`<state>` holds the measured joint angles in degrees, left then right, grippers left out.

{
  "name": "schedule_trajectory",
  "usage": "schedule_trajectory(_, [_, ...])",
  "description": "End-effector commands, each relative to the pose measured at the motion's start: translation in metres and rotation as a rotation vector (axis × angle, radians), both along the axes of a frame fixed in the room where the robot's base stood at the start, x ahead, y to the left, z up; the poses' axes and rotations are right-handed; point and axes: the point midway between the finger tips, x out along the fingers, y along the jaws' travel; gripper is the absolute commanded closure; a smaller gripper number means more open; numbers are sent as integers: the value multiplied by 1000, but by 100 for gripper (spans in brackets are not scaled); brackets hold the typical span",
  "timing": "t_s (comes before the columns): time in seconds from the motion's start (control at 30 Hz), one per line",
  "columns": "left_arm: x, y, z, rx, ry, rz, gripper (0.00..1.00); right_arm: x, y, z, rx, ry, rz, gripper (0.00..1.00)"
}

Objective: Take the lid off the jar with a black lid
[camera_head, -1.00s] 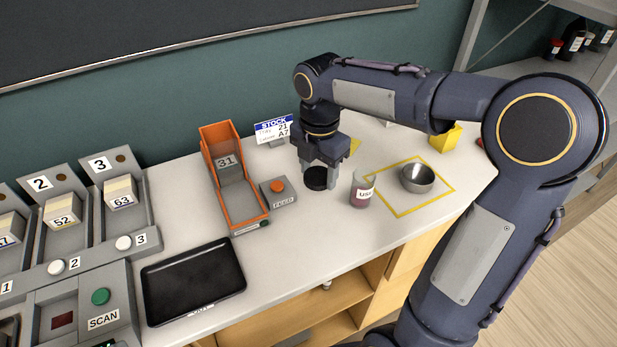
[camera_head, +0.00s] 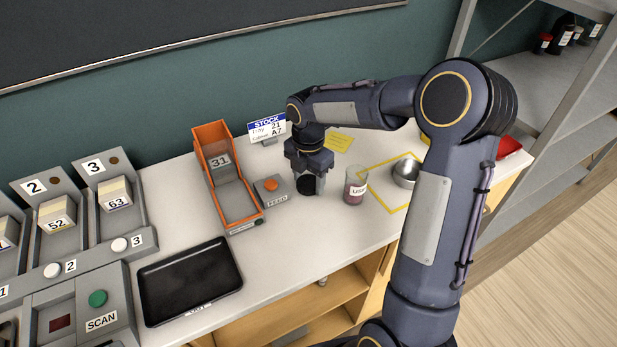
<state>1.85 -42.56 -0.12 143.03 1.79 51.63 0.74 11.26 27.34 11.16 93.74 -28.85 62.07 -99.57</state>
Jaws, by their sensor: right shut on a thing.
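My right gripper (camera_head: 309,186) points down over the white counter and is shut on a round black lid (camera_head: 308,186). The lid is low, close to the counter; I cannot tell whether it touches it. A clear jar (camera_head: 355,186) with a white label and dark pinkish contents stands upright just right of the gripper, apart from it. No lid shows on the jar's top. My left gripper is out of view.
A grey box with an orange button (camera_head: 272,189) and an orange chute (camera_head: 215,150) stand left of the gripper. A metal bowl (camera_head: 406,173) sits in a yellow square at right, partly near my arm. A black tray (camera_head: 190,282) lies front left. A stock sign (camera_head: 267,127) stands behind.

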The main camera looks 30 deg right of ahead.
Motion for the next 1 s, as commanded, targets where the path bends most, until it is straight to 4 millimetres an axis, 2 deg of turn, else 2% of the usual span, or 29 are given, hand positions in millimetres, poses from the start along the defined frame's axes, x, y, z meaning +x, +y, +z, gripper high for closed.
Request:
schedule_trajectory(0.17, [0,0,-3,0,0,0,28,0,0,-4,0,0,0,74])
schedule_trajectory(0.2, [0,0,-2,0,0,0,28,0,0,-3,0,0,0,43])
schedule_trajectory(0.33, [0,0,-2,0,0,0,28,0,0,-3,0,0,0,26])
schedule_trajectory(0.6, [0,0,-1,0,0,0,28,0,0,-3,0,0,0,25])
schedule_trajectory(0.73, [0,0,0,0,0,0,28,1,0,5,0,-3,0,25])
schedule_trajectory(0.87, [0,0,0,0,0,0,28,1,0,27,0,-5,-2,25])
schedule_trajectory(1.0, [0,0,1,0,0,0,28,1,1,58,0,-6,0,25])
